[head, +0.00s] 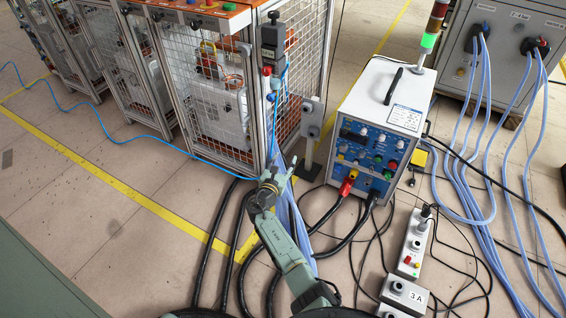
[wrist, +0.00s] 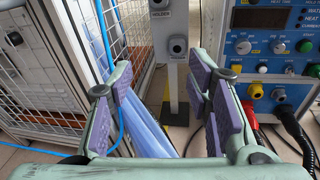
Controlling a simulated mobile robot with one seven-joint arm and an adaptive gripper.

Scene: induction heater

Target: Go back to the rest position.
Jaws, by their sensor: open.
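My gripper (head: 278,174) is raised in the middle of the head view, over the floor in front of the mesh cage and left of the white heater unit (head: 378,85). In the wrist view my gripper (wrist: 160,72) shows two green fingers with purple pads, spread apart with nothing between them. A grey post with a holder label (wrist: 174,58) stands beyond the gap. The heater's blue front panel (wrist: 270,60) is to the right, with knobs and cable sockets.
The mesh cage (head: 222,115) stands behind and left. Black cables (head: 232,215) and pale blue hoses (head: 465,180) cross the floor. A grey cabinet (head: 500,75) is at the back right. Control boxes (head: 412,245) lie at the lower right. Open floor (head: 60,190) is at the left.

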